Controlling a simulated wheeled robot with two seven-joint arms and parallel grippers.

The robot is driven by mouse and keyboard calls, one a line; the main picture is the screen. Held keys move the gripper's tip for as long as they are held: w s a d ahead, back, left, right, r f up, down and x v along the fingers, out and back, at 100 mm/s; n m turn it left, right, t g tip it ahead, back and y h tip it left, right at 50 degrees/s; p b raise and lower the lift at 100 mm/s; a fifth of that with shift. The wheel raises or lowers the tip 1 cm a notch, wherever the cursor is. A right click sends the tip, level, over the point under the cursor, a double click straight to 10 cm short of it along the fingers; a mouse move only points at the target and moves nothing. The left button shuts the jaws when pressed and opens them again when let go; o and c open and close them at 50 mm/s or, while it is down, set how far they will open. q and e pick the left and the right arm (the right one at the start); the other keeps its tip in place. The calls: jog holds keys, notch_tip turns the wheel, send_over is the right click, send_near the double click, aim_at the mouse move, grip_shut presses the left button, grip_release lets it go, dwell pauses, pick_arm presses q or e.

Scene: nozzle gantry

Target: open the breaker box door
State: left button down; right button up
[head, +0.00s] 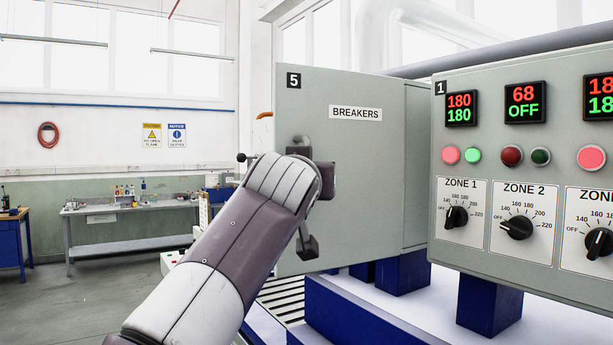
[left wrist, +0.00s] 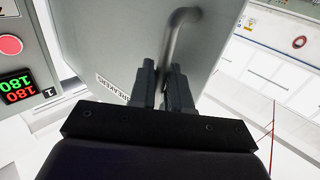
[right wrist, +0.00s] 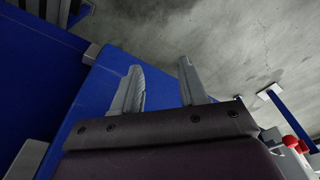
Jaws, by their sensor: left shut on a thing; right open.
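The breaker box door (head: 350,170) is a grey-green panel with a "5" tag and a BREAKERS label, left of the zone panel. Its left edge looks nearer to me than its right edge. The inside of the box does not show, and I cannot tell how far the door is open. My left gripper is shut on its grey bent bar handle (left wrist: 182,38), between the fingers (left wrist: 160,75) in the left wrist view. In the head view my left arm covers the fingertips and most of the handle. My right gripper (right wrist: 163,75) is open and empty, outside the head view.
The zone control panel (head: 465,245) with knobs, lamps and displays stands right beside the box. Blue supports (head: 402,273) stand under both. A workbench (head: 130,210) is far back left. Open floor (head: 100,265) lies to the left. A blue surface (right wrist: 110,85) is close to my right gripper.

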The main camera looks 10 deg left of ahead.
pick_arm(q)
jog(key=c, duration=1.4)
grip_release()
jog(key=shift+o, duration=0.7)
jog(key=shift+d, duration=0.15)
jog(key=shift+s, duration=0.1)
jog(key=s+d+b, duration=0.1)
jog(key=s+b, duration=0.4)
jog(key=s, duration=0.7)
jog(key=shift+s+d, duration=0.2)
